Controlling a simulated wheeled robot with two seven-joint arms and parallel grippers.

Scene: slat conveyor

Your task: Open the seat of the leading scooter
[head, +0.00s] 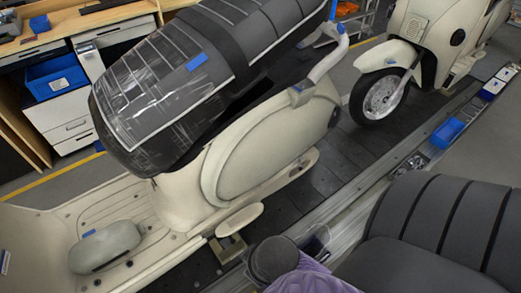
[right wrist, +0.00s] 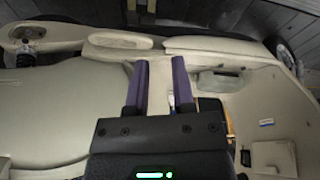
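The near cream scooter (head: 255,150) stands on the slat conveyor, its floorboard (head: 140,205) to the left. Its dark grey seat (head: 215,80) fills the upper middle of the head view. The seat looks tilted up at the rear, with a gap widening between it and the body; its underside is hidden. In the right wrist view my right gripper (right wrist: 161,85) has two purple fingers, parallel and apart, with nothing seen between them. Cream bodywork (right wrist: 50,110) lies around and beyond them; contact cannot be told.
A second cream scooter (head: 400,55) stands behind at the upper right. A dark ribbed padded thing (head: 430,225) fills the lower right. A workbench (head: 75,35) with a blue bin (head: 55,76) is at upper left. Blue trays (head: 447,132) line the conveyor's edge.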

